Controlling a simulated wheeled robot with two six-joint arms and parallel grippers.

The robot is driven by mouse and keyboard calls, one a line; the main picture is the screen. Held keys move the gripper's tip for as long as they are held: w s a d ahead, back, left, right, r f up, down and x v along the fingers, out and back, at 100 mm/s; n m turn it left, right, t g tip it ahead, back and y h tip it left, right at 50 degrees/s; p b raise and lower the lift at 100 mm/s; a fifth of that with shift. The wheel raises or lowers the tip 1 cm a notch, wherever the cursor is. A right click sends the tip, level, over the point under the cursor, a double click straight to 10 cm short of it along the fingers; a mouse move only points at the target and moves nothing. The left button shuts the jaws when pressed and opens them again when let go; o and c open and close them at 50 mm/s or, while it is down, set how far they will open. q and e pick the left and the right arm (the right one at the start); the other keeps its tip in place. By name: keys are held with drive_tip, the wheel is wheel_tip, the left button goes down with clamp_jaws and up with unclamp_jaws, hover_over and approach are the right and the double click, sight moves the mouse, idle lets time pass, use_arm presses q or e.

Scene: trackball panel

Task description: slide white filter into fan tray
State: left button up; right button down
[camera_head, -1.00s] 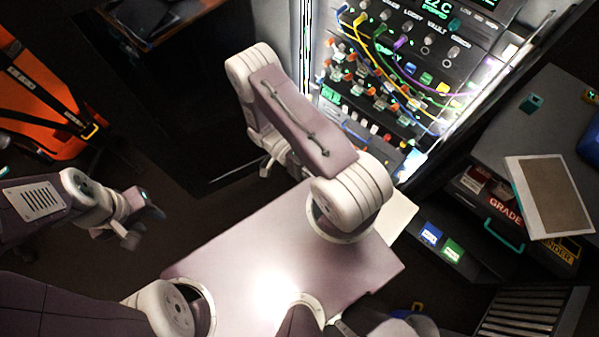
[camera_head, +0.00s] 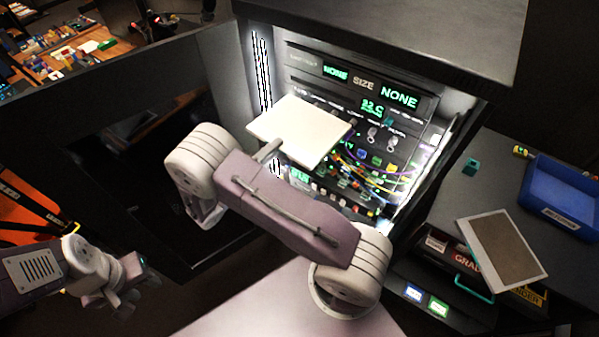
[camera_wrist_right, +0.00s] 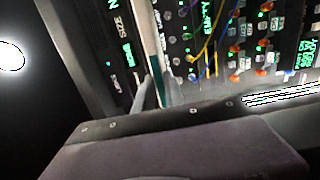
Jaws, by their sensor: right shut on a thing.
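The white filter (camera_head: 312,128) is a flat pale panel in front of the upper part of the lit cabinet. My right gripper (camera_head: 268,150) is shut on it near its lower left edge. In the right wrist view the filter (camera_wrist_right: 146,45) shows almost edge-on, with the gripper (camera_wrist_right: 152,95) at its near end. The filter hides part of the cabinet front. I cannot make out which opening is the fan tray. My left gripper (camera_head: 125,300) hangs at the lower left, away from the cabinet; its jaws are too unclear to judge.
The cabinet front has green displays (camera_head: 398,96), knobs and coloured cables (camera_head: 375,170). A white-framed brown panel (camera_head: 503,250) lies on the grey bench at right, with a blue tray (camera_head: 565,195) behind it. A dark open door panel (camera_head: 90,120) stands at left.

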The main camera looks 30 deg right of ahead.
sight(281, 133)
drive_tip(key=shift+w+a+r+n+t+y, duration=0.2)
drive_tip(key=shift+w+r+t, duration=0.15)
drive_tip(key=shift+r, duration=0.2)
drive_tip(key=shift+w+a+r+n+t+y, duration=0.1)
drive_tip(key=shift+w+a+r+n+t, duration=0.15)
drive_tip(key=shift+w+r, duration=0.25)
drive_tip(key=shift+a+r, duration=0.1)
drive_tip(key=shift+s+a, duration=0.1)
drive_tip(key=shift+s, duration=0.1)
drive_tip(key=shift+b+x, duration=0.7)
drive_tip(key=shift+x, duration=2.3)
drive_tip(key=shift+b, duration=0.35)
